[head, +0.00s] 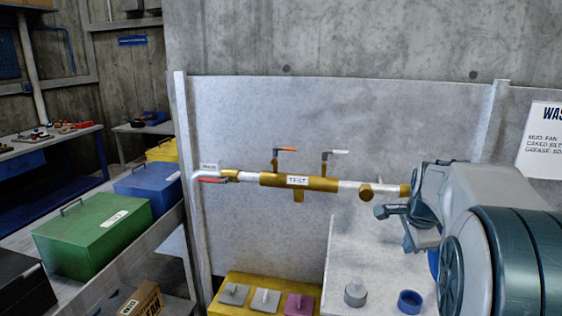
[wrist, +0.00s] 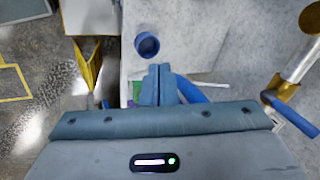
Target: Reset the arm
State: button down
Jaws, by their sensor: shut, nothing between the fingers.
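My gripper (head: 381,211) is at the end of my arm on the right of the head view, in front of the right part of the pipe and above the pale bench. In the wrist view its two fingers (wrist: 158,84) are together with nothing between them. The brass-coloured pipe section labelled TEST (head: 298,181) runs along the grey panel. It has an orange-handled valve (head: 286,149), a white-handled valve (head: 335,152) and a red handle (head: 212,181) at its left end. My arm hides the pipe's right end.
The pale bench (head: 343,260) holds a grey fitting (head: 355,293) and a blue cup (head: 410,302); the cup also shows in the wrist view (wrist: 147,44). A yellow stand (head: 235,307) carries handled blocks. Green (head: 92,235) and blue (head: 150,188) boxes stand left.

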jog(key=s+a+f+n+y, duration=0.1)
jog(key=s+a+n+y, duration=0.1)
jog(key=s+a+n, duration=0.7)
jog(key=s, duration=0.3)
jog(key=shift+a+f, duration=0.15)
jog(key=shift+f, duration=0.25)
jog(key=c, duration=2.1)
grip_release()
jog(key=s+a+f+n, duration=0.1)
jog(key=s+n, duration=0.2)
jog(key=s+a+f+n, duration=0.1)
jog(key=s+a+n, duration=0.1)
jog(key=s, duration=0.2)
jog(key=s+a+f+n+g, duration=0.1)
jog(key=s+a+n, duration=0.1)
jog(key=s+n, duration=0.1)
jog(key=shift+s+a+f+n+h, duration=0.15)
jog(key=shift+s+f+n+h, duration=0.2)
jog(key=shift+s, duration=0.3)
jog(key=o, duration=0.8)
jog(key=shift+s+f, duration=0.1)
jog(key=shift+s, duration=0.15)
